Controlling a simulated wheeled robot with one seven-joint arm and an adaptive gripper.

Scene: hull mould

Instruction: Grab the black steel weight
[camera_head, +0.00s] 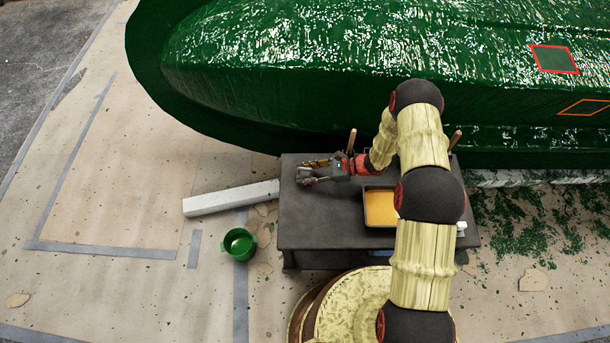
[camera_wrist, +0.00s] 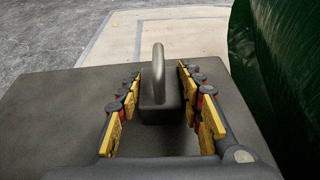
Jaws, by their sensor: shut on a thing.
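The black steel weight (camera_wrist: 160,109) is a dark block with an upright loop handle, seen in the wrist view. It stands on the dark table top (camera_wrist: 65,110), which also shows in the head view (camera_head: 310,232). My gripper (camera_wrist: 160,74) has its yellow-padded fingers on both sides of the weight, shut on it. In the head view my gripper (camera_head: 313,172) is low over the left end of the table, pointing left. The weight is hard to make out there against the dark top.
An orange-filled tray (camera_head: 380,208) lies on the table to the right. Wooden handles stick up behind my gripper. A green bucket (camera_head: 239,244) and a pale beam (camera_head: 230,198) are on the floor at left. The green hull mould (camera_head: 300,60) borders the table's back.

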